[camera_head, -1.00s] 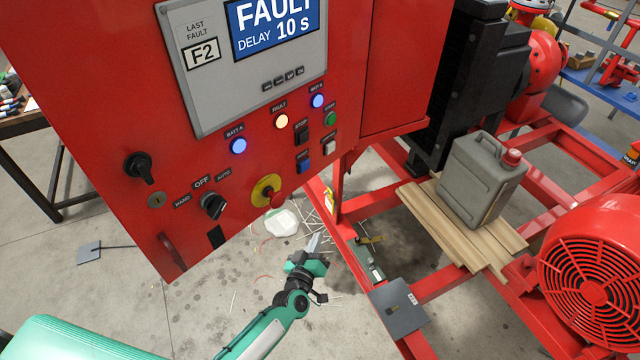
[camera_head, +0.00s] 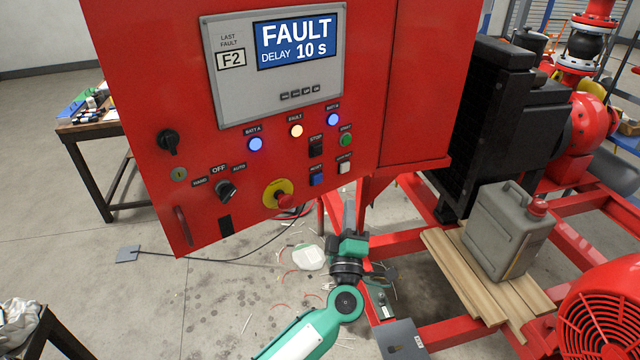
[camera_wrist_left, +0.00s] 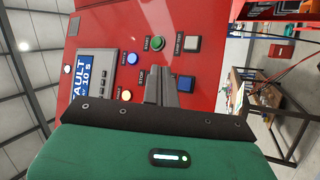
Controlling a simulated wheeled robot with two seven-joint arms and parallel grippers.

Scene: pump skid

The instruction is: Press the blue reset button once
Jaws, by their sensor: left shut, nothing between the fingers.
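The blue reset button (camera_head: 317,180) is on the lower right of the red control panel (camera_head: 190,105), below the black stop button (camera_head: 316,148) and left of a white button (camera_head: 344,168). The blue button also shows in the left wrist view (camera_wrist_left: 186,83), just right of the fingertips. My left gripper (camera_head: 349,205) is shut and empty, pointing up, below and right of the button in the head view. It also shows in the left wrist view (camera_wrist_left: 161,76), with its fingers overlapping the panel. I see no contact with the button. My right gripper is not in view.
A red mushroom button (camera_head: 285,200) on a yellow ring and a rotary switch (camera_head: 227,190) are left of the blue button. A green button (camera_head: 346,140) is above the white one. A grey canister (camera_head: 505,230) stands on boards at the right. The screen reads FAULT.

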